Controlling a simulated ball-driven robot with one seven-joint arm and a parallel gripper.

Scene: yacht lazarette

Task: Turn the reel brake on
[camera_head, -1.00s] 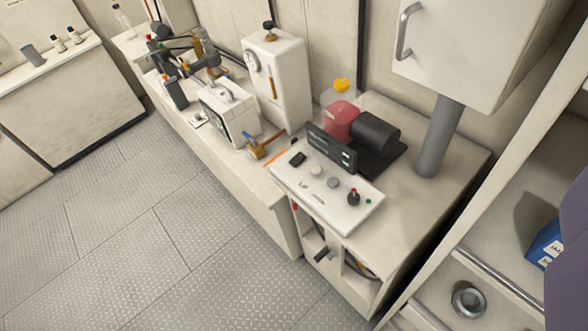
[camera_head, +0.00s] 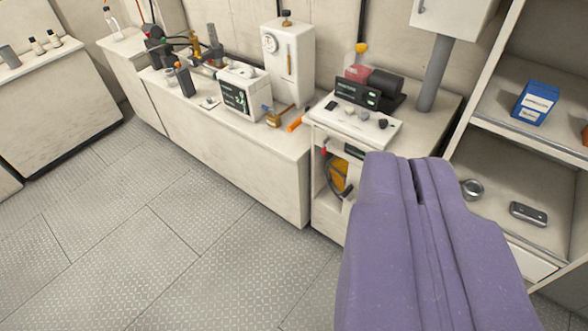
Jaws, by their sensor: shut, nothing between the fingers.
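My gripper (camera_head: 412,165) is the large purple shape rising from the bottom right, its two fingers pressed together along a dark seam. It is empty and stands in front of the white bench. An orange-yellow piece (camera_head: 341,177) and a looped black hose (camera_head: 331,172) show in an open recess under the bench, left of my fingertips. They could belong to the reel. A white control panel (camera_head: 342,122) with small knobs sits on the bench above. I cannot make out which part is the reel brake or its position. My gripper hides part of the bench front.
A black display box (camera_head: 358,91) stands behind the panel. A white wall cabinet (camera_head: 455,14) hangs above. Shelves at right hold a blue box (camera_head: 535,103) and a metal tin (camera_head: 528,214). The grey floor (camera_head: 170,240) at left is clear.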

